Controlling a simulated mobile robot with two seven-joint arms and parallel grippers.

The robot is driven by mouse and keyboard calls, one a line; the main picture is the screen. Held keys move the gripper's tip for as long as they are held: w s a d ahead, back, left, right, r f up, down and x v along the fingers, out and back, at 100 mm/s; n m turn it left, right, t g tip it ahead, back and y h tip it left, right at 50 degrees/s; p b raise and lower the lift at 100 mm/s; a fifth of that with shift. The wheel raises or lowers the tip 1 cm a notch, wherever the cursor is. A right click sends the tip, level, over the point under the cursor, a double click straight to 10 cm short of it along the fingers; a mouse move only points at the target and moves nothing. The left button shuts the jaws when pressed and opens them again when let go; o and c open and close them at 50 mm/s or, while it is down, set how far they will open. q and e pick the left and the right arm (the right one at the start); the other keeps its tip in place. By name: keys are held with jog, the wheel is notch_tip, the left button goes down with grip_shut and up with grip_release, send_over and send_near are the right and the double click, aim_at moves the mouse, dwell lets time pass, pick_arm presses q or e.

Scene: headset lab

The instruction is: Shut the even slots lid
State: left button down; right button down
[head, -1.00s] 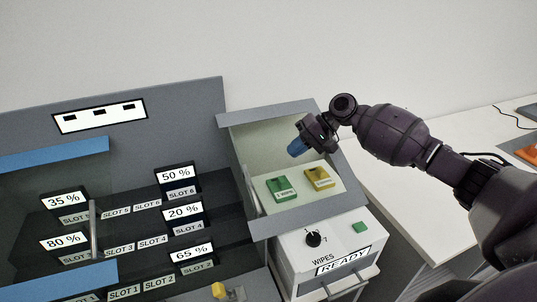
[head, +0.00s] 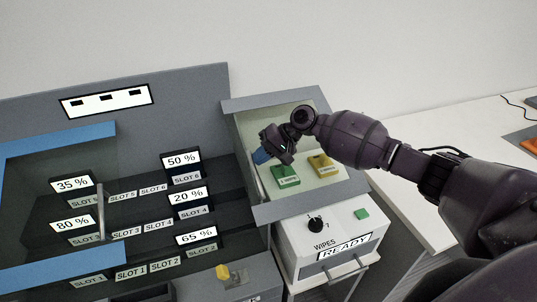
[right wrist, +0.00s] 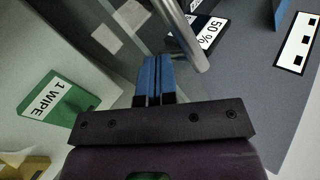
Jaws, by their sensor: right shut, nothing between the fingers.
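A grey-framed clear lid (head: 282,210), seemingly the even slots lid, stands to the right of the slots, over the wipes cards. The even slots show 50 %, 20 % and 65 % signs and look uncovered. A metal handle bar (right wrist: 182,36) shows close ahead in the right wrist view, between the wipe card and the 50 % sign (right wrist: 212,34). My right gripper (head: 258,157) has its blue fingers shut and empty. It is near the lid's left edge, to the right of the bar; contact cannot be told. My left gripper is not in view.
A blue-framed lid (head: 60,280) with an upright bar covers the left slots. A green card (head: 286,177) and a yellow card (head: 323,166) lie at the wipes box (head: 300,240), which has a dial and a READY sign. A yellow part (head: 222,272) sits low in front.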

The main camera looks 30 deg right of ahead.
jog(key=shift+a, duration=0.1)
dwell(0.3)
jog(key=shift+a, duration=0.3)
jog(key=w+a+p, duration=0.1)
jog(key=a, duration=1.4)
jog(key=w+a+p, duration=0.2)
jog(key=a, duration=1.4)
jog(key=shift+w, duration=0.25)
